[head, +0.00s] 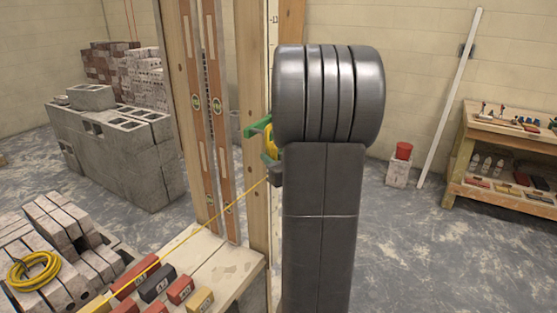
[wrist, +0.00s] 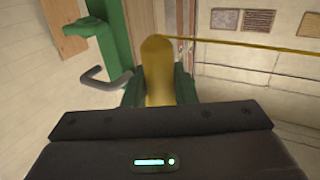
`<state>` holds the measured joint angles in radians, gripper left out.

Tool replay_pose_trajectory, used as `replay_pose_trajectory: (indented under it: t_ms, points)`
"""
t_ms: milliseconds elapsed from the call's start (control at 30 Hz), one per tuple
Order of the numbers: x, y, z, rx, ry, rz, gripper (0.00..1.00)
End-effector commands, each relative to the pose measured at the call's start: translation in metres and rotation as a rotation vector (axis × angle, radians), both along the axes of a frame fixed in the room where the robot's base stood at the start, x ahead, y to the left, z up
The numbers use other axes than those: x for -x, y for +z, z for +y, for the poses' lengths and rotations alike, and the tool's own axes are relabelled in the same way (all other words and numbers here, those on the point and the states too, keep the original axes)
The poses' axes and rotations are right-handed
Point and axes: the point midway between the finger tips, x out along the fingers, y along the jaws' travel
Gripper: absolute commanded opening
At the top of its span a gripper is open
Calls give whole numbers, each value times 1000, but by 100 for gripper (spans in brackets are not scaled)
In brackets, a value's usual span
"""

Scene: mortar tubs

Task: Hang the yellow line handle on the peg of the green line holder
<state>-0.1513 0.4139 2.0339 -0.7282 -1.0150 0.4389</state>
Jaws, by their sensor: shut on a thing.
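The yellow line handle (wrist: 157,72) stands between the two dark green fingers of my gripper (wrist: 158,92), which is shut on it. A yellow line (wrist: 240,45) runs from the handle's tip to the right in the wrist view. The green line holder (wrist: 113,35) is at the upper left there, with its grey bent peg (wrist: 105,82) just left of the handle. I see a gap between peg and handle; its depth is unclear. In the head view, my arm hides most of this; green parts and a little yellow show beside the wooden post.
In the head view, the line (head: 200,227) slants down left over a board with small coloured blocks (head: 153,285). Levels (head: 203,105) and wooden posts stand left of my arm. Grey blocks (head: 115,150) are farther left.

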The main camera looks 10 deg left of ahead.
Motion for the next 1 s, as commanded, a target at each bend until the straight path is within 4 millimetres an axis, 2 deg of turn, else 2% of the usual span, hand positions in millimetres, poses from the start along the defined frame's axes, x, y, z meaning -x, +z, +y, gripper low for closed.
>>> replay_pose_trajectory:
  t_ms: [600, 700, 1000]
  points:
    - [-13, 0, 36, 0, 1, 0, 1]
    - [-14, -8, 39, 0, 1, -1, 1]
    - [-16, -14, 44, 1, 0, -1, 1]
